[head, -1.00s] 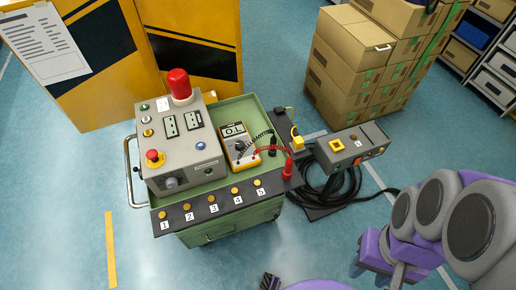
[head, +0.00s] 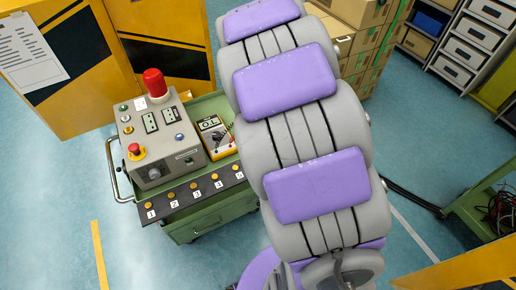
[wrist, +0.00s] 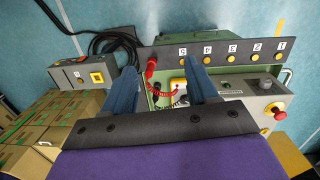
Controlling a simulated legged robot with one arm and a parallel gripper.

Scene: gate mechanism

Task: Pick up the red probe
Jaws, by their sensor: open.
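The red probe (wrist: 151,67) shows in the wrist view at the edge of the green cart, beside the dark strip of numbered buttons. Its red lead curls towards the yellow multimeter (wrist: 177,85), which also shows in the head view (head: 214,134). My gripper (wrist: 162,70) is open, with two blue fingers apart. In the picture the probe lies between the fingers, closer to the left one, and nothing is held. How far the fingers are from it in depth is hard to tell. In the head view my arm hides the probe and the gripper.
The green cart (head: 207,218) carries a grey control box (head: 158,138) with a red beacon (head: 155,84). The numbered button strip (wrist: 215,52) borders the probe. A grey box with a yellow button (wrist: 83,77) and black cables (wrist: 115,40) lie beside the cart. Cardboard boxes (wrist: 45,130) stand nearby.

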